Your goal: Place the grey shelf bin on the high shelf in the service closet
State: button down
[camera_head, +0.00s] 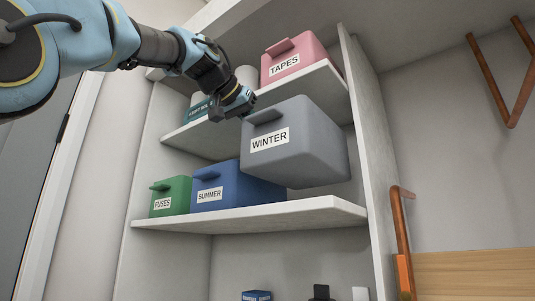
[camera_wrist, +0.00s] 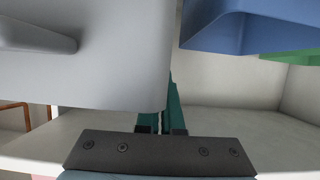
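The grey shelf bin (camera_head: 305,145), labelled WINTER, hangs in the air in front of the closet shelves, above the middle shelf (camera_head: 290,215) and overlapping the high shelf's (camera_head: 320,85) edge in the picture. My gripper (camera_head: 246,106) is at the bin's upper left edge. In the wrist view, the grey bin (camera_wrist: 90,60) fills the upper left, and my narrow teal fingers (camera_wrist: 162,110) are close together against its edge. They appear shut on its rim; the exact contact is hidden.
A pink TAPES bin (camera_head: 290,60) stands on the high shelf, with white round items and a teal box (camera_head: 198,110) to its left. A blue SUMMER bin (camera_head: 240,187) and a green FUSES bin (camera_head: 170,197) stand on the middle shelf. A grey upright panel (camera_head: 370,150) bounds the right side.

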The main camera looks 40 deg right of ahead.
jog(key=shift+w+d+r, duration=0.1)
jog(key=shift+d+r, duration=0.05)
jog(key=shift+d, duration=0.45)
notch_tip(320, 180, down, 2)
jog(key=shift+d+f, duration=0.1)
send_over(267, 180)
jog(key=shift+w+d+f, duration=0.1)
jog(key=shift+w+f, duration=0.1)
jog(key=shift+f, duration=0.85)
jog(key=shift+w+d+f, duration=0.1)
jog(key=shift+w+f, duration=0.1)
jog(key=shift+f, duration=0.85)
jog(key=shift+w+d+f+p, duration=0.1)
jog(key=shift+d+f+p, duration=0.15)
jog(key=shift+f+p, duration=0.15)
jog(key=shift+f, duration=0.15)
jog(key=c, duration=1.1)
grip_release()
